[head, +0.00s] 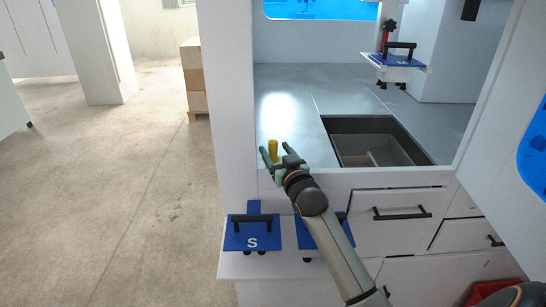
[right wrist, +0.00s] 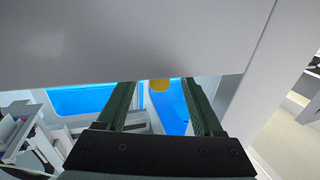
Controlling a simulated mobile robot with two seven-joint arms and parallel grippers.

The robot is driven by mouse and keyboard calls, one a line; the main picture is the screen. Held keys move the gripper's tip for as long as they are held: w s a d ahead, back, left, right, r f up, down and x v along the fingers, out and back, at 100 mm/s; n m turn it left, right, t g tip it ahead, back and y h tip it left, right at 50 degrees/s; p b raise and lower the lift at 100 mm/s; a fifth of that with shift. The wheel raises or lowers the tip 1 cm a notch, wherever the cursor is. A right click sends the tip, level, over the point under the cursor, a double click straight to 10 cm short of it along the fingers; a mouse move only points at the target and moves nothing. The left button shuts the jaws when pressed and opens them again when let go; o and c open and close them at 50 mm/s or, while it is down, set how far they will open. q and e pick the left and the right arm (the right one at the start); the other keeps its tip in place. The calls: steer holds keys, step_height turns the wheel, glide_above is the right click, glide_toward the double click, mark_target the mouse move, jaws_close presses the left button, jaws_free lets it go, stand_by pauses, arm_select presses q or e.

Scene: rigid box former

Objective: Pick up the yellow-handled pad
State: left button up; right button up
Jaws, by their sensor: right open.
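The yellow handle (head: 272,151) stands upright at the front left of the grey work surface, inside the white machine's opening. The pad under it cannot be made out. My right gripper (head: 275,147) is open, with its green fingers to either side of the handle in the head view. In the right wrist view the yellow top (right wrist: 160,85) shows between the open fingers (right wrist: 158,92), near their tips. I cannot tell whether the fingers touch it. My left gripper is not in view.
A sunken grey bin (head: 425,150) lies right of the handle. A blue-topped part with a black handle (head: 398,62) hangs behind. Blue plates, one marked S (head: 252,241), sit on the ledge below. In the wrist view a pale panel (right wrist: 130,35) fills the top.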

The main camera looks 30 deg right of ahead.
mark_target(270, 141)
steer(key=shift+x, duration=2.65)
jaws_close()
steer(key=shift+r, duration=0.1)
